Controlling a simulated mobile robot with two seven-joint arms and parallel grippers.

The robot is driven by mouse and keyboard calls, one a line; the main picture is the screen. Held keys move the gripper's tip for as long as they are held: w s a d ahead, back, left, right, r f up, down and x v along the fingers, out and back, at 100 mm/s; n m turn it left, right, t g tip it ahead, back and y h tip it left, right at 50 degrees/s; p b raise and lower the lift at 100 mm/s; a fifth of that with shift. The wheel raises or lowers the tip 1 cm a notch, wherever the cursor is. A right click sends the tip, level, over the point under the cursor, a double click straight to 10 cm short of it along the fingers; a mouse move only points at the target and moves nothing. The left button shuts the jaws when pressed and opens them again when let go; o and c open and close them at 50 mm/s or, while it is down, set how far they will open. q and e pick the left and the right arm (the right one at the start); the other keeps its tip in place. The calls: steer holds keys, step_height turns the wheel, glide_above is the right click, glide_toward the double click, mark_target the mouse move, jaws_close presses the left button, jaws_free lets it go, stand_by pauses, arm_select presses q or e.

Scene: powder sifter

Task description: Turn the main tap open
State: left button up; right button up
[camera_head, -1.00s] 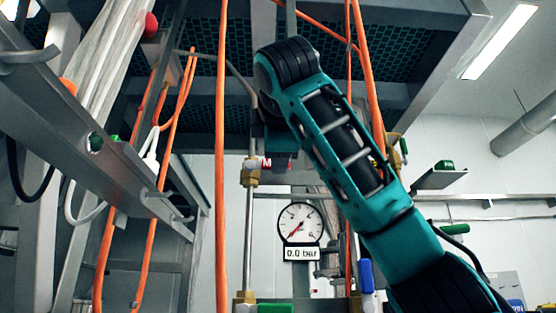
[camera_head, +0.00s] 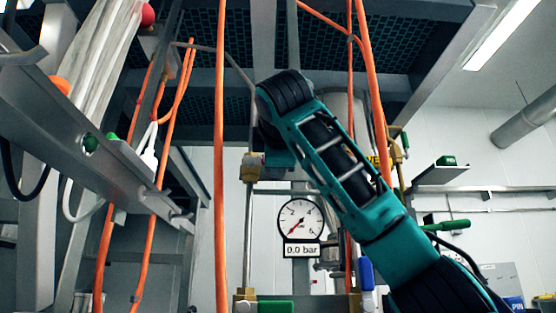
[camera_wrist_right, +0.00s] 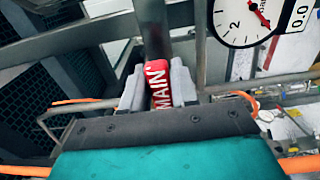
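The main tap's red handle (camera_wrist_right: 160,84), lettered "MAIN" in white, shows in the right wrist view. My right gripper (camera_wrist_right: 159,92) has its two grey fingers on either side of the handle, pressed against it. In the head view the right arm reaches in from the lower right, and its gripper (camera_head: 280,160) is beside a brass valve fitting (camera_head: 250,167) on a vertical pipe. The handle is hidden there behind my wrist. My left gripper is not in view.
A round pressure gauge (camera_head: 301,220) below the wrist reads 0.0 bar. Orange hoses (camera_head: 220,130) hang close on both sides of the arm. A grey metal frame (camera_head: 90,140) stands at left. A green-handled lever (camera_head: 447,225) is at right.

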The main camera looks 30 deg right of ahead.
jaws_close()
